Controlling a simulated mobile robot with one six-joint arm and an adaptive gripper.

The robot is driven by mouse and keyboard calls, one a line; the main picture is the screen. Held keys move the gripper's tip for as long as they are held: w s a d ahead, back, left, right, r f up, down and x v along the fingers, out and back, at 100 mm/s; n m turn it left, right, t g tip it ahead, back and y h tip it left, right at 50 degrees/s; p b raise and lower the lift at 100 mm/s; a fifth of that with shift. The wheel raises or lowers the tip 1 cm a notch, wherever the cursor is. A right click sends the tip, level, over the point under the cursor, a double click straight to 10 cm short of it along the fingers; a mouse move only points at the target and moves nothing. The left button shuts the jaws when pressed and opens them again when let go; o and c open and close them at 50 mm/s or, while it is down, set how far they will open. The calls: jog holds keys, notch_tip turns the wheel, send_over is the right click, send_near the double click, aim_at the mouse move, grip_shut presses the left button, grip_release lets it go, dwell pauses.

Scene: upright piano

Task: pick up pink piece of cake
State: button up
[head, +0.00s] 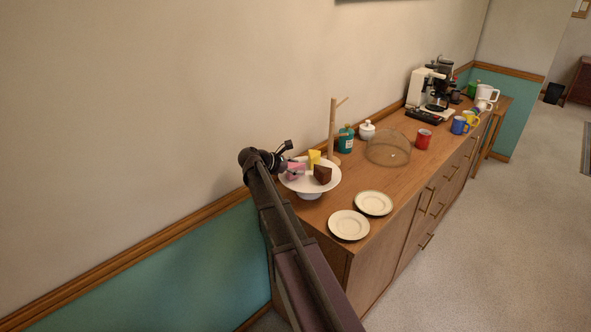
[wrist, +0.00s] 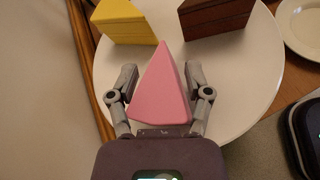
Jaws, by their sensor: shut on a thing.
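The pink piece of cake (wrist: 162,88) is a wedge between the two fingers of my gripper (wrist: 160,90) in the wrist view. The fingers are shut on its sides, and its narrow end points away from me. In the head view the pink cake (head: 295,171) is at the left part of the white cake stand (head: 312,187), partly hidden by my gripper (head: 291,166). I cannot tell whether the cake touches the plate of the stand or is slightly above it.
A yellow cake piece (head: 314,157) and a brown one (head: 322,175) sit on the stand near the pink piece. Two small plates (head: 349,225) lie in front. A wooden mug tree (head: 333,130) and a clear dome (head: 388,148) stand behind. The wall is close on the left.

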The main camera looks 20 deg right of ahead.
aim_at(296, 164)
jog(key=shift+r, duration=0.1)
notch_tip(296, 164, up, 10)
jog(key=p, duration=1)
jog(key=shift+f, duration=0.2)
dwell(0.5)
